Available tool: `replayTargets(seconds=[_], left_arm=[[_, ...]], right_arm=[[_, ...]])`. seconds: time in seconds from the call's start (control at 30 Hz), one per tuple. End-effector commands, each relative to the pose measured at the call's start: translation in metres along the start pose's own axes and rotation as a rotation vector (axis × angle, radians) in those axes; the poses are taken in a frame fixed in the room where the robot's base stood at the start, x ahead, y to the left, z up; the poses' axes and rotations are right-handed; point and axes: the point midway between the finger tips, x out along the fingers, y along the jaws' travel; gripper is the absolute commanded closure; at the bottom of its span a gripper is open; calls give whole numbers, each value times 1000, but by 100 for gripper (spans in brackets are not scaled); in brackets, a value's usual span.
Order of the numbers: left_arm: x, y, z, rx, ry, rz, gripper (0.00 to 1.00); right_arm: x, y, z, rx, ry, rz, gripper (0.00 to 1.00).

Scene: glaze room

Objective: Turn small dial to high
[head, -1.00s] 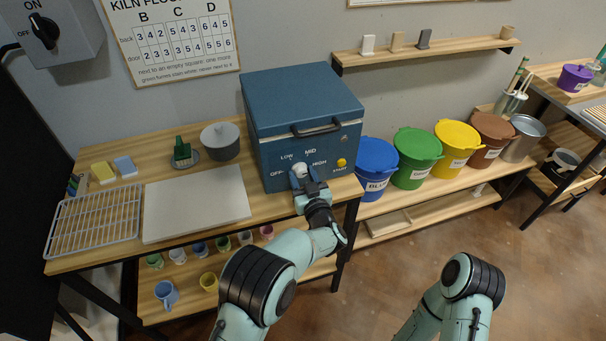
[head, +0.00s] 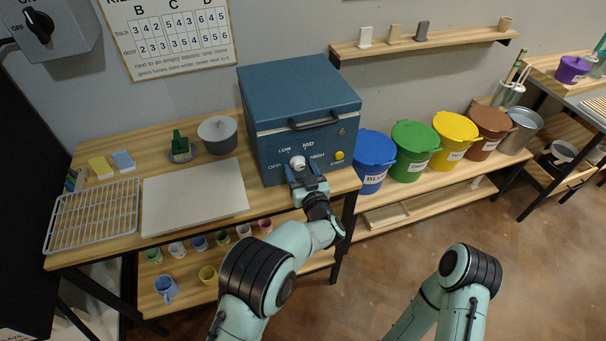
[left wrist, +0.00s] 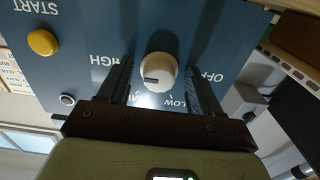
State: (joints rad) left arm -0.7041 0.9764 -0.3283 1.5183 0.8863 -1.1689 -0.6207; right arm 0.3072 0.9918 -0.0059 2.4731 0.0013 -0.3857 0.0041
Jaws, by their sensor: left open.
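The small dial (head: 298,162) is a white round knob on the front of the blue kiln (head: 300,110), ringed by the labels OFF, LOW, MID and HIGH. It also shows in the left wrist view (left wrist: 158,70), where that picture is upside down. Its dark mark points left there, toward the HIGH and MID side. My left gripper (head: 308,180) is open just in front of and below the dial. In the left wrist view, its fingers (left wrist: 160,88) stand on either side of the dial with gaps. My right gripper is out of view.
A yellow START button (head: 339,156) is right of the dial. A white board (head: 195,198) and a wire rack (head: 92,215) lie on the table at left. Several coloured buckets, including a blue one (head: 372,160), stand on the bench at right.

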Motion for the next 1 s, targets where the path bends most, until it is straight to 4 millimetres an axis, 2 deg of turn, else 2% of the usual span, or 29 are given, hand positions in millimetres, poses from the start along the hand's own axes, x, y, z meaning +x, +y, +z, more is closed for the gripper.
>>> replayTargets(seconds=[0.17,0.5,0.6,0.8,1.0], left_arm=[[-19,1,1,-1,-2,3,36],[-94,1,1,-1,-2,4,36],[-111,0,1,0,0,3,36],[-131,0,0,0,0,2,36],[-134,0,0,0,1,1,36]], right_arm=[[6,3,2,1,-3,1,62],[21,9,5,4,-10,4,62],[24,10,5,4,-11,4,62],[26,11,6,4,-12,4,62],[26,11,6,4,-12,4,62]])
